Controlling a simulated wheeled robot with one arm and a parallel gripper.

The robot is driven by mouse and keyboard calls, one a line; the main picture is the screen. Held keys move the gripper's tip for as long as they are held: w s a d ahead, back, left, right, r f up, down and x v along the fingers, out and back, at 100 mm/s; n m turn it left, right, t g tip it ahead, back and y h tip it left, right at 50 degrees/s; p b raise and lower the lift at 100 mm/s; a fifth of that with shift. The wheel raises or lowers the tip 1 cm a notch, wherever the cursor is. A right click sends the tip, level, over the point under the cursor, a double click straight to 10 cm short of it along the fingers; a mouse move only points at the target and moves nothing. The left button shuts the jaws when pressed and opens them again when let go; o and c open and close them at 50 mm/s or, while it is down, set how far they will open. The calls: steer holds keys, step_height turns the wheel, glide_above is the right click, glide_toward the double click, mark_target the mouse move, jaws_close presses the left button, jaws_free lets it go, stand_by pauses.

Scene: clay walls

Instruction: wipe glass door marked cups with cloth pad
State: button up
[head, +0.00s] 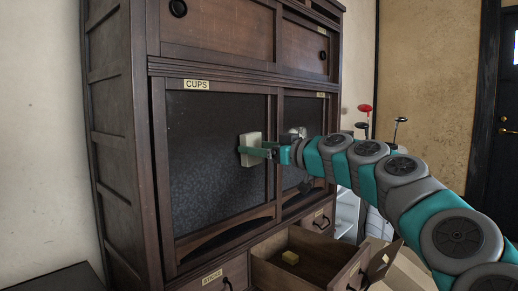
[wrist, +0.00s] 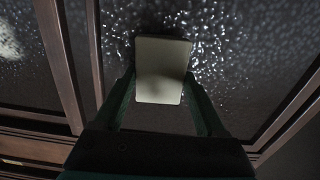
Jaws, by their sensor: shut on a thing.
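A dark wooden cabinet has a glass door (head: 210,150) under a label reading CUPS (head: 196,85). The dark pane also fills much of the wrist view (wrist: 230,50), where it looks textured with bright specks. My gripper (head: 258,151) is shut on a pale cloth pad (head: 250,157), one finger on each side. The pad is at the right part of the CUPS door, close against the pane; I cannot tell for sure whether it touches. In the wrist view the pad (wrist: 162,70) is between the fingers, and it hides the glass behind it.
A second glass door (head: 305,135) is to the right, partly behind my arm. A closed drawer (head: 215,278) is at lower left. An open cardboard box (head: 400,265) stands beside the open drawer.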

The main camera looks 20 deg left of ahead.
steer(key=shift+w+a, duration=0.2)
steer(key=shift+a, duration=0.3)
steer(key=shift+w+d, duration=0.1)
steer(key=shift+w, duration=0.05)
steer(key=w, duration=0.1)
steer(key=w+d, duration=0.1)
steer(key=w, duration=0.1)
steer(key=shift+w+d, duration=0.2)
steer(key=shift+d, duration=0.05)
steer(key=shift+s+a, duration=0.1)
steer(key=s+b, duration=0.1)
steer(key=s+a+b, duration=0.1)
steer(key=s+b, duration=0.1)
steer(key=shift+a+f, duration=0.1)
steer(key=shift+a, duration=0.05)
steer(key=shift+s+a+b, duration=0.15)
steer(key=shift+s+b, duration=0.1)
steer(key=shift+b, duration=0.1)
stand_by(0.4)
